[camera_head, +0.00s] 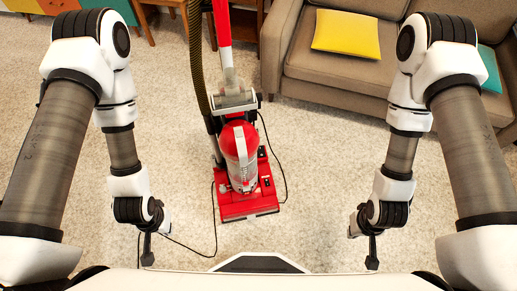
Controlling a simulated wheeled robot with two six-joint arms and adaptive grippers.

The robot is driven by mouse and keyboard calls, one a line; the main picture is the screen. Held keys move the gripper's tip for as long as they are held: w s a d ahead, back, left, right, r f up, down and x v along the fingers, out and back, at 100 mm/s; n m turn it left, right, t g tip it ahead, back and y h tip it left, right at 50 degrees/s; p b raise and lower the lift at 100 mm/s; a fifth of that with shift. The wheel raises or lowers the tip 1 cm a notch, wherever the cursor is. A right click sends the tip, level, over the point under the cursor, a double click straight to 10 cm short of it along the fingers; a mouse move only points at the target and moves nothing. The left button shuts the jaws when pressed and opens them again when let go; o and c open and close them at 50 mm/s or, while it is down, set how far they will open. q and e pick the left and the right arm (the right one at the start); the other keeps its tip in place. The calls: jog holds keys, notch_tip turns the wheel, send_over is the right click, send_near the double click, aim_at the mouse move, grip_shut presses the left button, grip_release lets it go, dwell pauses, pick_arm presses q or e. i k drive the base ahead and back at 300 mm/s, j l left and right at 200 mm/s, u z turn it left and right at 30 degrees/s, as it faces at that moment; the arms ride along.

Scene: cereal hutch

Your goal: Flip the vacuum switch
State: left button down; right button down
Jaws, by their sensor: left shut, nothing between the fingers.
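A red and grey upright vacuum (241,150) stands on the carpet in front of me, in the middle of the head view. Its red floor head (249,204) faces me and its red handle tube rises out of the top of the view. I cannot make out the switch at this size. My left gripper (147,259) is at the lower left, shut and empty, well apart from the vacuum. My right gripper (372,262) is at the lower right, also apart from it. It shows as a narrow dark shape, so I cannot tell whether it is open.
A thin black cord (190,247) runs over the carpet around the vacuum and toward my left gripper. A brown sofa (330,75) with a yellow cushion (346,33) stands at the back right. Wooden furniture is at the back left. The carpet beside the vacuum is mostly clear.

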aim_at(262, 150)
jog(key=i+l, duration=0.15)
jog(key=l, duration=0.2)
jog(key=i+l+u, duration=0.1)
jog(key=l, duration=0.25)
jog(key=i+l, duration=0.15)
jog(key=l, duration=0.2)
jog(key=i+l+u, duration=0.1)
jog(key=l, duration=0.3)
jog(key=i+l, duration=0.1)
jog(key=l, duration=0.25)
